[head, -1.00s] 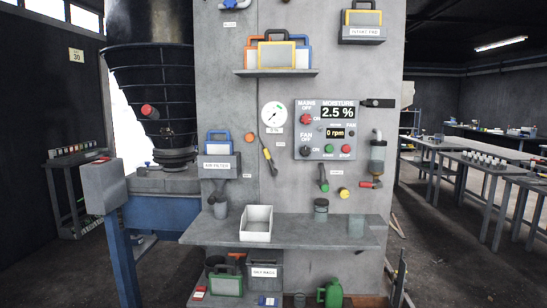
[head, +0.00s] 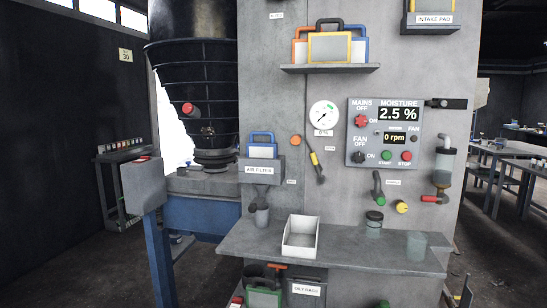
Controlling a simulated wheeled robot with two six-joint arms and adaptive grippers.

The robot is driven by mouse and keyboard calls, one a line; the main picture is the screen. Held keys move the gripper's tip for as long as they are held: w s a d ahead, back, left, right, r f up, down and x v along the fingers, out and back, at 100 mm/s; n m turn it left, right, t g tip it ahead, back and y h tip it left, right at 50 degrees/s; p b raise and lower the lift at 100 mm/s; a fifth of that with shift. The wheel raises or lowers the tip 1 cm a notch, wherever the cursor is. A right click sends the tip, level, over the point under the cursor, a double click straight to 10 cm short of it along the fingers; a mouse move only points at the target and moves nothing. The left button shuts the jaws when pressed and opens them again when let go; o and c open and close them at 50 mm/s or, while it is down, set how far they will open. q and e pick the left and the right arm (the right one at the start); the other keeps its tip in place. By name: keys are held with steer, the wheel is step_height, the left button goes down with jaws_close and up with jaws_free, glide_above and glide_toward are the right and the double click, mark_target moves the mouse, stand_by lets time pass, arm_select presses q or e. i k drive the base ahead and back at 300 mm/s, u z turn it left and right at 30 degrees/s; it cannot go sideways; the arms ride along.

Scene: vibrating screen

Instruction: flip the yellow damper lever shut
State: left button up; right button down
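The damper lever (head: 314,160) is on the grey wall, below the round gauge (head: 323,115) and left of the control panel. It is a dark bar with a yellow band, slanting from upper left down to lower right. A small label (head: 330,148) sits to its right, too small to read. An orange round knob (head: 295,140) is at its upper left. Neither of my grippers shows in the head view.
The control panel (head: 384,153) reads 2.5 % and 0 rpm. Below, a grey shelf (head: 345,257) juts out with a white bin (head: 301,237) and jars. An air filter holder (head: 261,171) is at left. A blue-legged stand (head: 160,262) rises at front left.

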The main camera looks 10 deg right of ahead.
mark_target(323, 179)
steer(key=u, duration=0.35)
steer(key=i, duration=1.35)
steer(key=z, duration=0.4)
